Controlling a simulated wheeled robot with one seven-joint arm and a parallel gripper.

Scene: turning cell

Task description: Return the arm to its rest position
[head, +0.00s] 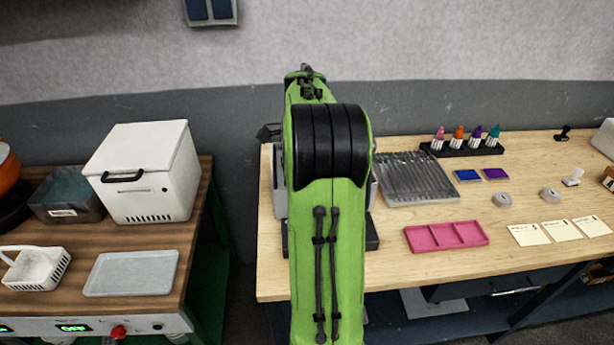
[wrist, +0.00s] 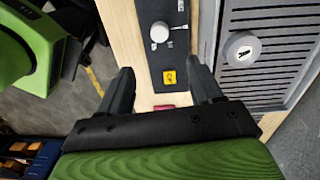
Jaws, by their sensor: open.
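My green arm (head: 330,255) rises through the middle of the head view and reaches over the left end of the wooden bench. It hides much of a grey machine behind it. In the wrist view my gripper (wrist: 160,88) is open, with its two dark fingers apart and nothing between them. A grey slatted housing (wrist: 285,45) with a round lock lies to the right of the fingers in that view.
The wooden bench (head: 400,275) holds a pink tray (head: 446,236), a clear ribbed tray (head: 415,178), a bottle rack (head: 462,147) and several cards. On the left table (head: 60,235) stand a white box (head: 146,172), a grey tray (head: 131,273) and a white basket (head: 36,268). A gap separates the tables.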

